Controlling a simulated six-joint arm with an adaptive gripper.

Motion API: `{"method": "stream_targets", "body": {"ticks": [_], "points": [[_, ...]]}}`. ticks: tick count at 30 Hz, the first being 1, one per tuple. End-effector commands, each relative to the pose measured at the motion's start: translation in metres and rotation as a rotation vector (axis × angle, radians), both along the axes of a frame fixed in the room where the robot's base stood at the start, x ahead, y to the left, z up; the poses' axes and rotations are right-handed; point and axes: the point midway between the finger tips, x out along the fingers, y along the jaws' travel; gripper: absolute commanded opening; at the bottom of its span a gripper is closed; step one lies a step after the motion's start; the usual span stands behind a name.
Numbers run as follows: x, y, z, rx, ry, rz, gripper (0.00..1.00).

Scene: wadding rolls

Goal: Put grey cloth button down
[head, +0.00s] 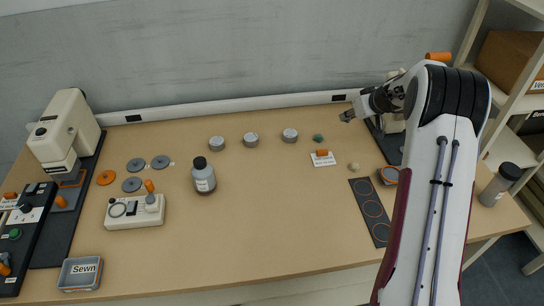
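My gripper (350,115) is small in the head view, above the back right of the table, at the end of my white arm. Its fingertips point left and down. Something grey shows at the tips, but I cannot tell whether it is a held button or the fingers themselves. No loose grey cloth button can be made out for sure. A small dark green piece (318,138) and a small beige piece (354,166) lie on the table below the gripper.
Three round tins (251,140) stand along the back. A "Sewn" box (80,274) sits front left. The front middle of the table (270,235) is clear.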

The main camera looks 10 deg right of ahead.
Motion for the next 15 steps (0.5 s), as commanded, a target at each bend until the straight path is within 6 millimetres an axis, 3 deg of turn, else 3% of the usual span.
{"method": "stream_targets", "body": {"ticks": [8, 15], "points": [[0.010, 0.030, 0.008, 0.000, -0.001, 0.043, 0.10], [0.014, 0.097, 0.021, 0.001, 0.000, 0.123, 0.10]]}}
